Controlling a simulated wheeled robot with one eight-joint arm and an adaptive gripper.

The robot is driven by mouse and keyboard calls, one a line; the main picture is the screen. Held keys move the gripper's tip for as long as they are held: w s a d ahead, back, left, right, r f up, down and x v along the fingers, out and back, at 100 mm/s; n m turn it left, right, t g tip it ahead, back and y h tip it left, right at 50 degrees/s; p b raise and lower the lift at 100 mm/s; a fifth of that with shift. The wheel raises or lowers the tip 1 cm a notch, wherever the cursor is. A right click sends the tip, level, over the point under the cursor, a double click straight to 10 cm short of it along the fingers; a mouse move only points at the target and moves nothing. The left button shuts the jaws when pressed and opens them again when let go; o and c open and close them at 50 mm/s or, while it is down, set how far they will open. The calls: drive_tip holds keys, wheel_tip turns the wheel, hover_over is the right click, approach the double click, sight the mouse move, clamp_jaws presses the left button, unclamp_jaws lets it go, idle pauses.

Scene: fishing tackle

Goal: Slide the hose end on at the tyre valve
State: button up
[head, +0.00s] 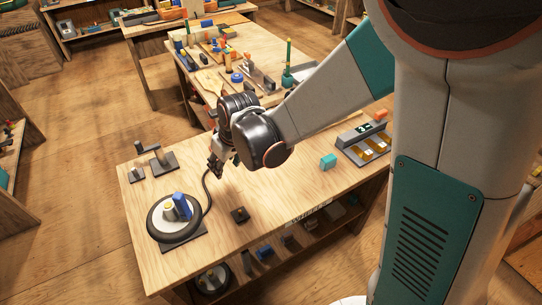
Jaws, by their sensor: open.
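A black tyre (154,227) lies flat on a dark plate on the wooden workbench, at the left. A grey cylinder with a yellow top (168,210) and a blue upright piece (183,207) stand at its middle. A thin dark hose (206,190) curves over the bench from near my gripper towards the tyre's right side. I cannot make out the hose end or the tyre valve. My gripper (215,168) is open, pointing down above the bench, behind and to the right of the tyre. My wrist hides part of the bench.
A small dark block (240,215) sits right of the tyre. Dark stands (163,162) are at the back left. A cluttered bench (262,45) stands behind. The middle right is clear.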

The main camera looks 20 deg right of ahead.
drive_tip(key=d+f+m+h+b, duration=0.2)
drive_tip(key=d+m, duration=0.3)
drive_tip(key=d, duration=0.9)
drive_tip(key=shift+f+t, duration=0.15)
drive_tip(key=shift+t, duration=0.15)
drive_tip(key=shift+w, duration=0.1)
drive_tip(key=s+r+t, duration=0.1)
drive_tip(key=s+r, duration=0.6)
drive_tip(key=s, duration=0.2)
drive_tip(key=s+d+r+t, duration=0.1)
drive_tip(key=s+r, duration=0.6)
drive_tip(key=s, duration=0.3)
drive_tip(key=shift+s+d+r+m+t, duration=0.2)
drive_tip(key=shift+d+m+t, duration=0.05)
drive_tip(key=shift+m+t, duration=0.15)
